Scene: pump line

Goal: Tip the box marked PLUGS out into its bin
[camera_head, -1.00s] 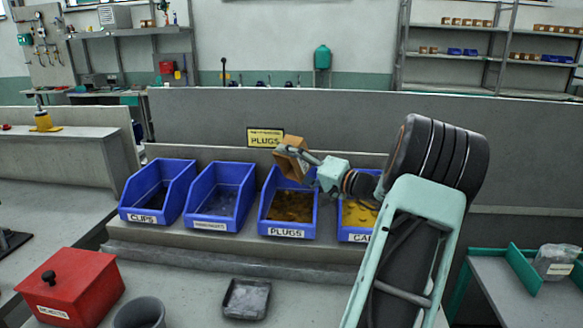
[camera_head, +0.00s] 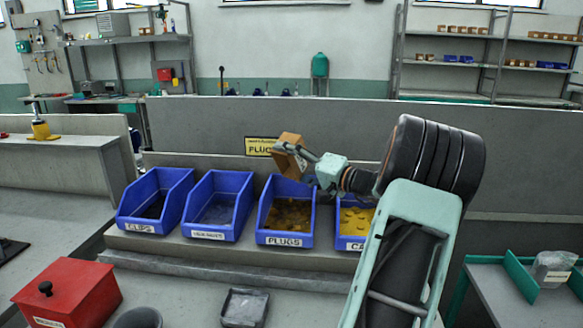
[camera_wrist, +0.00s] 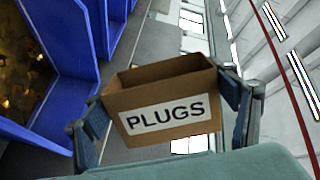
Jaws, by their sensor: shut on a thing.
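The brown cardboard box marked PLUGS (camera_head: 289,153) is held in the air above the back of the blue bin labelled PLUGS (camera_head: 285,241). My gripper (camera_head: 300,155) is shut on it, with one finger at each side in the wrist view (camera_wrist: 165,108). There the box (camera_wrist: 165,85) shows its white label and open top, and I see no parts in the visible inside. In the head view the box is tilted. The bin holds yellow-brown parts; its blue wall (camera_wrist: 75,65) and contents show at the left of the wrist view.
Blue bins stand in a row: a CLIPS bin (camera_head: 143,226) and another (camera_head: 210,235) at left, and a bin partly hidden by my arm (camera_head: 351,243) at right. A yellow PLUGS sign (camera_head: 259,146) is behind the box. A red box (camera_head: 68,300) stands in front.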

